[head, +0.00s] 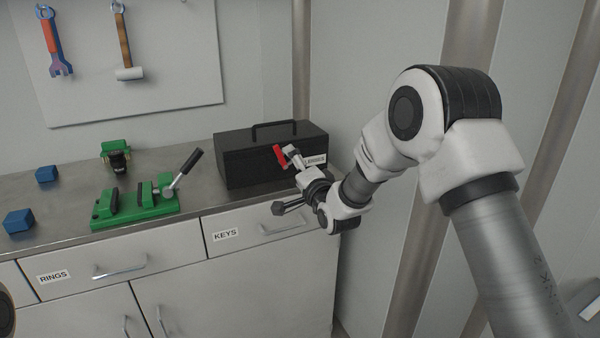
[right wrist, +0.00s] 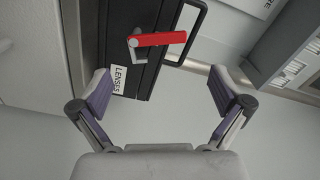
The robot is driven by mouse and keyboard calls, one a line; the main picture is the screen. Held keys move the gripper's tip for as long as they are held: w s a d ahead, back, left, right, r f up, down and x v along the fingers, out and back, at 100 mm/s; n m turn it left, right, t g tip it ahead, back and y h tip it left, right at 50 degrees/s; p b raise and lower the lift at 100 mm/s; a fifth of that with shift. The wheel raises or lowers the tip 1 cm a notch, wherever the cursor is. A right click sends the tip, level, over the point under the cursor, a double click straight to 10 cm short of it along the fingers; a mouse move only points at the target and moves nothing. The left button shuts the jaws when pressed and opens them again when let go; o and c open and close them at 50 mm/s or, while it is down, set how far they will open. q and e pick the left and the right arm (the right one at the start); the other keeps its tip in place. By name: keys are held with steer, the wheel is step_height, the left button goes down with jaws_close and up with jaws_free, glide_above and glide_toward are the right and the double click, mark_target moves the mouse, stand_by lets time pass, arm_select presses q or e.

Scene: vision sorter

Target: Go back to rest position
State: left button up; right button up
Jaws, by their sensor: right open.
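My right gripper (head: 293,190) is in front of the black toolbox (head: 245,166), near its right end and above the KEYS drawer. In the right wrist view, the right gripper (right wrist: 158,88) has its two fingers wide apart with nothing between them. The toolbox carries a red latch lever (head: 280,155) and a LENSES label; the red lever (right wrist: 158,39) shows beyond the fingertips, apart from them. My left gripper is out of view.
A green vise (head: 135,208), a smaller green device (head: 116,153) and blue blocks (head: 19,221) stand on the grey counter (head: 60,205). Drawers labelled RINGS (head: 110,268) and KEYS (head: 245,240) are shut below. A wall lies close on the right.

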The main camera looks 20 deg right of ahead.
steer(key=s, duration=0.3)
steer(key=shift+s, duration=0.4)
